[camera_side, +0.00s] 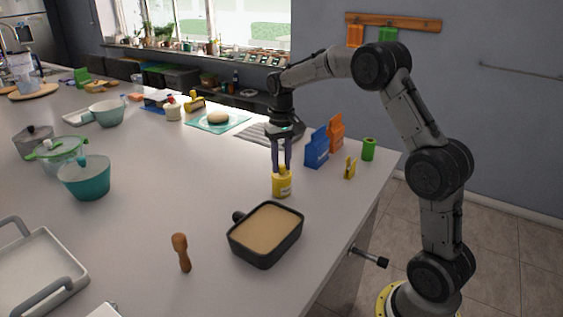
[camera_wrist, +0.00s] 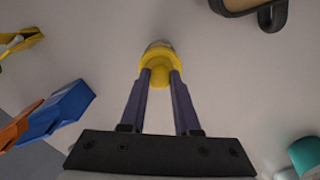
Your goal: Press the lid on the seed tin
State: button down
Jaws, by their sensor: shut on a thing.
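The yellow seed tin (camera_side: 282,187) stands upright on the counter near its right side, with a pale label on its front. A yellow lid with a knob (camera_wrist: 160,76) is at its top. My gripper (camera_side: 282,168) points straight down over the tin, its two dark fingers shut on the knob. In the wrist view the fingertips (camera_wrist: 160,73) close on either side of the knob. The lid covers most of the tin from above; a greyish edge shows beyond it. Whether the lid is fully seated cannot be told.
A dark baking dish (camera_side: 265,236) sits in front of the tin, with a wooden pestle-like piece (camera_side: 181,252) left of it. Counter left of the tin is clear.

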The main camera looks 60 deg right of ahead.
dwell(0.9)
jog(key=c, duration=0.6)
grip_release()
jog(key=shift+o, duration=0.2)
jog(key=shift+r, duration=2.45)
jog(key=shift+c, duration=0.2)
jog(key=shift+r, duration=0.25)
jog(key=shift+c, duration=1.2)
notch_tip(320, 180, up, 4)
grip_shut()
jog(key=shift+f, duration=3.15)
